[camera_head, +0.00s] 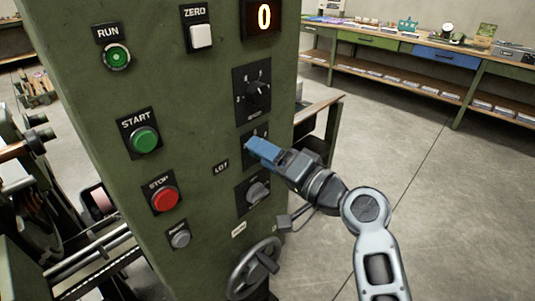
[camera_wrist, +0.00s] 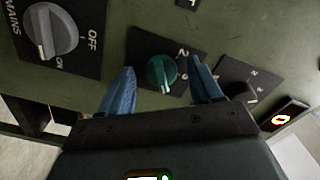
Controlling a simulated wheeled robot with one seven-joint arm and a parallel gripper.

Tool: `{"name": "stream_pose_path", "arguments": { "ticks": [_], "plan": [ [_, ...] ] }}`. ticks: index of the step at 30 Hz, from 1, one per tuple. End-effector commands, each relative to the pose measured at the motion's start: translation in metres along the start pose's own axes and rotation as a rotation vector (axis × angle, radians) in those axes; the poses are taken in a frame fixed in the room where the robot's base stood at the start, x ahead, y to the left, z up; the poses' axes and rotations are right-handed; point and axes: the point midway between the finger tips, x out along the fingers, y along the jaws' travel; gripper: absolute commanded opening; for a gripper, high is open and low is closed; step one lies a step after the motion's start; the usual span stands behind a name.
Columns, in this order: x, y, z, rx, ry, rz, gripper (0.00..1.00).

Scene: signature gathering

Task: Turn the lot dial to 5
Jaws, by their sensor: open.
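The lot dial (camera_wrist: 160,74) is a round teal knob on a black plate, and it shows between my fingers in the wrist view. A pale pointer mark is on its lower side; the number it points at is not readable. In the head view my gripper hides the knob, but its black plate (camera_head: 262,131) shows, with the LOT label (camera_head: 220,166) to the lower left. My gripper (camera_wrist: 161,68) is open, one blue finger on each side of the knob. I cannot tell whether they touch it. In the head view my gripper (camera_head: 263,150) is at the panel.
A black dial (camera_head: 258,89) is above, and the grey MAINS switch (camera_head: 257,191) is below. The display (camera_head: 263,16) reads 0. START (camera_head: 144,140) and STOP (camera_head: 165,198) buttons are left, and a handwheel (camera_head: 254,268) is below. The floor at right is clear.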

Motion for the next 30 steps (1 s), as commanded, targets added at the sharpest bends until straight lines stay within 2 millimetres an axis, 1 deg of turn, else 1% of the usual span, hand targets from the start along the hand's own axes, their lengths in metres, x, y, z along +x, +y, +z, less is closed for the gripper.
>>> {"name": "stream_pose_path", "arguments": {
  "ticks": [5, 6, 22, 30],
  "plan": [
    [0.0, 0.0001, -0.0001, 0.0, 0.0, 0.0, 0.64],
    [0.0, 0.0001, -0.0001, 0.0, 0.0, 0.0, 0.62],
    [-0.0003, 0.0003, -0.0002, 0.0, 0.0, 0.0, 0.12],
    [-0.0005, 0.0024, 0.0006, -0.024, 0.001, 0.001, 0.1]
  ]
}}
